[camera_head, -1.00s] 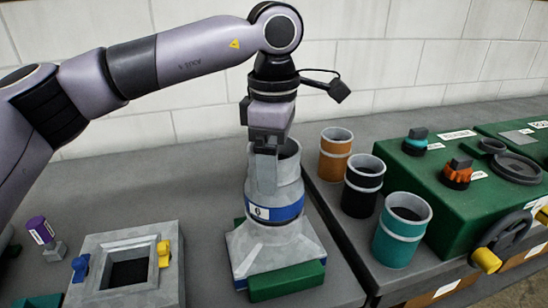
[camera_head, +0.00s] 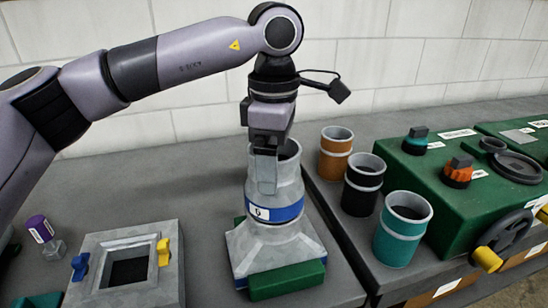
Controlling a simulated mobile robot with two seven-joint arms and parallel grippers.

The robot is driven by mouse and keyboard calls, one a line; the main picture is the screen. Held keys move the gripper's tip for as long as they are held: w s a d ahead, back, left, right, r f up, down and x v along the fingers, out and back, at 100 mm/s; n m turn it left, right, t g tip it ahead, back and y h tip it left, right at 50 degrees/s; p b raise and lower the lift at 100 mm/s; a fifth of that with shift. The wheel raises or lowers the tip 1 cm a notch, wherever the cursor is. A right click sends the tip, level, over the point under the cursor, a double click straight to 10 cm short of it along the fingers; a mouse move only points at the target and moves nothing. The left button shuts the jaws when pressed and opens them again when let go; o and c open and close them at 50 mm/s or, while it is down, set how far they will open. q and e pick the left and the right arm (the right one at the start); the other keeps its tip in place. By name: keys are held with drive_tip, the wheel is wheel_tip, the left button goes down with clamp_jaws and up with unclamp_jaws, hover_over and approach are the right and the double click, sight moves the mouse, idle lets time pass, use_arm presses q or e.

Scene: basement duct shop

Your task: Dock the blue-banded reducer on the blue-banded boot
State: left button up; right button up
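The blue-banded reducer (camera_head: 286,182) is a grey metal piece with a blue band and a small white label. It stands upright on top of the grey boot (camera_head: 270,250), whose flared base rests on a green block (camera_head: 287,281). I cannot tell whether the reducer is fully seated, and no separate blue band shows on the boot. My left gripper (camera_head: 266,187) points down at the reducer's upper rim, its fingers at the near-left wall. The fingers overlap in this view, so their grip on the wall is unclear. My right gripper is not in view.
A grey square frame (camera_head: 124,270) with blue and yellow clips lies at the left, near a purple-capped bottle (camera_head: 43,233). Orange (camera_head: 335,155), black (camera_head: 362,187) and teal (camera_head: 401,230) cylinders stand right of the boot. Beyond them is a green machine with knobs (camera_head: 448,160).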

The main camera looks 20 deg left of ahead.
use_arm(q)
drive_tip(key=shift+f+b, duration=0.3)
drive_tip(key=shift+f, duration=0.15)
drive_tip(key=o, duration=1.3)
drive_tip(key=shift+o, duration=0.2)
drive_tip(key=shift+r, duration=0.1)
wheel_tip(320, 180, up, 3)
drive_tip(key=shift+f+p, duration=0.2)
drive_tip(key=shift+p, duration=0.9)
drive_tip(key=shift+r+p, duration=0.6)
drive_tip(key=shift+r, duration=3.55)
drive_tip(key=shift+s, duration=0.1)
